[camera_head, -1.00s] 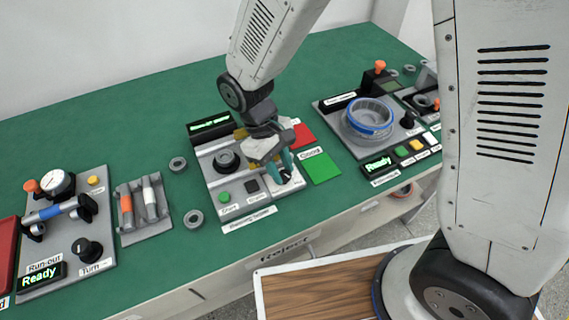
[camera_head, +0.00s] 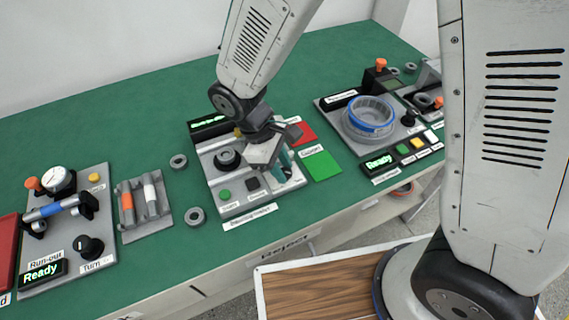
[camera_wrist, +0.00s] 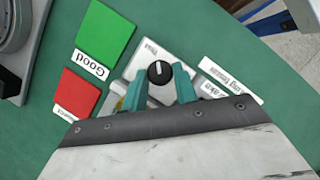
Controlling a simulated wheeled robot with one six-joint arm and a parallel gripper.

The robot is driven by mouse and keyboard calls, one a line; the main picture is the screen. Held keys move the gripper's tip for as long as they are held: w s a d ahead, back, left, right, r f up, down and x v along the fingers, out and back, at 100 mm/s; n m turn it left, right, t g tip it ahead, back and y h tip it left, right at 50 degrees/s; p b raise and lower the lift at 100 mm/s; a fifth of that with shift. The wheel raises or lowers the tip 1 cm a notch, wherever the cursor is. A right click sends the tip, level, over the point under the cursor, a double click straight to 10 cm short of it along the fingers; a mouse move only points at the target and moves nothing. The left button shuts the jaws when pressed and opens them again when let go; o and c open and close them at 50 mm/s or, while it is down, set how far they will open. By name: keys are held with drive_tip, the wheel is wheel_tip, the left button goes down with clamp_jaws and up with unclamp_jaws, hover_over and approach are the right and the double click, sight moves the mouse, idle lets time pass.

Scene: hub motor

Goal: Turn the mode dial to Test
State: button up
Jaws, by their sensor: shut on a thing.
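The mode dial (camera_wrist: 158,72) is a round black knob with a white pointer mark, on a pale plate of the bearing tester (camera_head: 228,192). In the wrist view its mark points toward the top of the picture. My gripper (camera_wrist: 160,88) has its two teal fingers on either side of the knob and is shut on it. In the head view my gripper (camera_head: 283,170) is low over the right part of the tester, and its fingers and palm hide the dial.
Right of the tester lie a red card (camera_head: 303,133) and a green card (camera_head: 322,166). On the tester are a round black fixture (camera_head: 227,158), a green button (camera_head: 225,194) and a dark button (camera_head: 252,184). Other stations stand left and right on the green bench (camera_head: 110,130).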

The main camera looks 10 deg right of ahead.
drive_tip(key=shift+w, duration=0.15)
drive_tip(key=o, duration=0.7)
drive_tip(key=shift+d, duration=0.15)
drive_tip(key=v, duration=0.8)
